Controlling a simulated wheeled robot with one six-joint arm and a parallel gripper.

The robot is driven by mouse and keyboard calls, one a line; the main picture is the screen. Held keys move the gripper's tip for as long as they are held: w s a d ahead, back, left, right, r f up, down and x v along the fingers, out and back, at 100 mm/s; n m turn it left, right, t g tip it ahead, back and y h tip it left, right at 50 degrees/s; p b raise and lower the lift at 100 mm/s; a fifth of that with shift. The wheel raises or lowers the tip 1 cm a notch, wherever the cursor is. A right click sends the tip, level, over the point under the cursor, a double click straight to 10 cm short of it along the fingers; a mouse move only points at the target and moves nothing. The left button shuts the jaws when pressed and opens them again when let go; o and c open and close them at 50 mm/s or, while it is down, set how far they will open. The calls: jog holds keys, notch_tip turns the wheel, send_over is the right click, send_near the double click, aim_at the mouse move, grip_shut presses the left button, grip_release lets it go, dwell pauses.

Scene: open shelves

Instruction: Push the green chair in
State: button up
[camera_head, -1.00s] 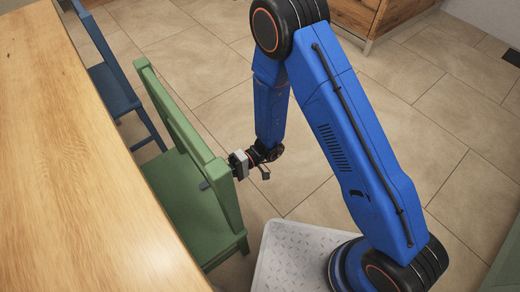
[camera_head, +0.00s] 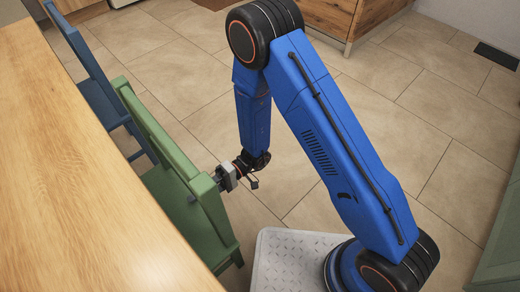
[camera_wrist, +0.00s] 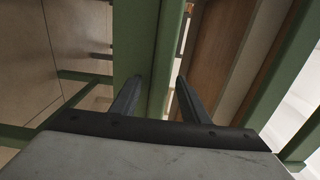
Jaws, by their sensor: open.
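The green chair (camera_head: 160,135) stands at the wooden table (camera_head: 55,150), its backrest facing the open floor and its seat partly under the table edge. My gripper (camera_head: 206,192) is at the right end of the backrest, seen in the head view. In the wrist view my gripper (camera_wrist: 157,100) is open, with two dark fingers apart and a green chair bar (camera_wrist: 168,55) running between and beyond them. I cannot tell whether the fingers touch the chair. The chair's front legs are hidden by the table.
A blue chair (camera_head: 95,75) stands at the table just beyond the green one. Wooden cabinets (camera_head: 340,15) are at the back. A green object (camera_head: 495,250) is at the right edge. The tiled floor (camera_head: 400,110) right of my arm is clear.

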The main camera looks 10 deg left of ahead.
dwell(0.4)
jog(key=v, duration=1.2)
jog(key=w+d+r+m+t+h, duration=0.1)
jog(key=d+r+t+h, duration=0.15)
jog(key=d+r, duration=0.65)
jog(key=w+d+r+t+h, duration=0.2)
jog(key=d+r+h, duration=0.1)
jog(key=d+r, duration=0.65)
jog(key=s+d+r+m+t+h, duration=0.2)
jog(key=d+r+m+t, duration=0.1)
jog(key=d, duration=0.6)
jog(key=s+d+r+m+t+h, duration=0.2)
jog(key=d+r+t, duration=0.4)
jog(key=d, duration=0.3)
jog(key=s+d+r+m+t+h, duration=0.2)
jog(key=d+r+t, duration=0.3)
jog(key=d, duration=0.4)
jog(key=shift+m, duration=0.9)
